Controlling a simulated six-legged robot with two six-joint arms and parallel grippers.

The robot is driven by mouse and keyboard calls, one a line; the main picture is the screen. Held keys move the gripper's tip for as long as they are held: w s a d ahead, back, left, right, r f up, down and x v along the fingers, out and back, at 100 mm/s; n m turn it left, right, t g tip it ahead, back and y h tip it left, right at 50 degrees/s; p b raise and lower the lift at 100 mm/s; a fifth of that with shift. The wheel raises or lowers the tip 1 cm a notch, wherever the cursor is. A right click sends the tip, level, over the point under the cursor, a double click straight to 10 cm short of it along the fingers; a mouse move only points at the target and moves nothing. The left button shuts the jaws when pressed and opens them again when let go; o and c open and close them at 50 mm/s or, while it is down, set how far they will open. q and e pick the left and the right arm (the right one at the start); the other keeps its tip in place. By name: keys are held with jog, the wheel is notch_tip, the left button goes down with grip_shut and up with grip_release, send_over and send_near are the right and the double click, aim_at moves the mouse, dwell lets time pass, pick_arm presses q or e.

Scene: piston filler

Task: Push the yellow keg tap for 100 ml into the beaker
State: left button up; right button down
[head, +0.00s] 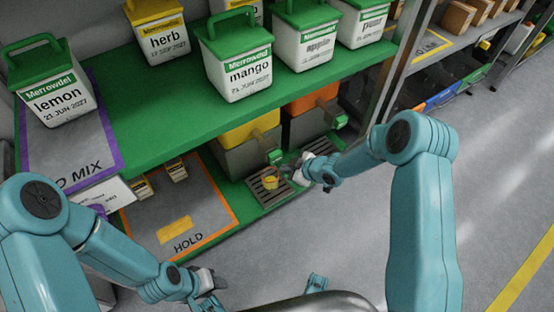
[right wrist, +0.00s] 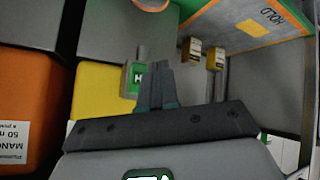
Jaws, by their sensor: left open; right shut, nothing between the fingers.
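The yellow keg (head: 248,130) stands on the lower shelf beneath the green counter, with a grey body below its yellow top. My left gripper (head: 212,280) is open, low at the front.
An orange keg (head: 312,100) stands right of the yellow one, with its own tap and grate (head: 320,146). The HOLD mat (head: 185,215) lies to the left, with small boxes (head: 176,169) behind. Lidded tubs (head: 238,62) stand on the counter above.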

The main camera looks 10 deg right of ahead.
jog(key=s, duration=0.2)
jog(key=s+d, duration=0.1)
jog(key=shift+s+d+b, duration=0.2)
jog(key=shift+s+b, duration=0.2)
dwell(1.5)
jog(key=s+a+f+m+g+h, duration=0.1)
jog(key=s+a+f+m+g, duration=0.1)
jog(key=s+m, duration=0.5)
jog(key=s+a+f+m+g, duration=0.1)
jog(key=s+a+m+g, duration=0.15)
jog(key=s, duration=0.75)
jog(key=s+a+f+m+g+h, duration=0.1)
jog(key=s+f+m+g, duration=0.2)
jog(key=s, duration=0.6)
notch_tip(320, 180, up, 26)
jog(key=m+p, duration=0.1)
jog(key=p, duration=2.3)
jog(key=shift+w+f, duration=0.15)
